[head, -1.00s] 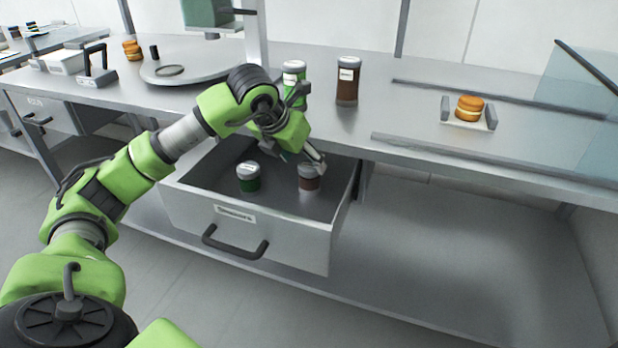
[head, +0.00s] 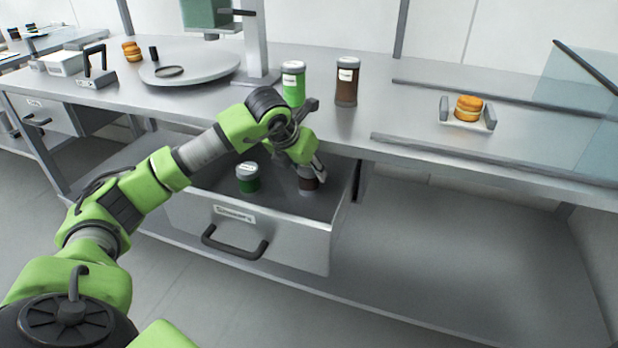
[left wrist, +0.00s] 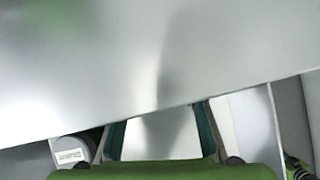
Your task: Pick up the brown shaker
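A brown shaker (head: 307,185) with a grey lid stands in the open drawer (head: 270,240), its top partly covered by my left gripper (head: 318,168). Another brown shaker (head: 346,88) stands upright on the counter. My left gripper reaches down into the drawer at the drawer's brown shaker; contact is unclear. In the left wrist view, its teal-edged fingers (left wrist: 160,140) are apart, with only grey surface visible between them. A grey labelled lid (left wrist: 72,150) shows left of them; I cannot tell which shaker it belongs to. My right gripper is not in view.
A green shaker (head: 248,178) stands in the drawer, left of the brown one. Another green shaker (head: 293,84) stands on the counter (head: 400,125), whose edge overhangs the drawer's back. A burger (head: 468,108) sits in a holder to the right.

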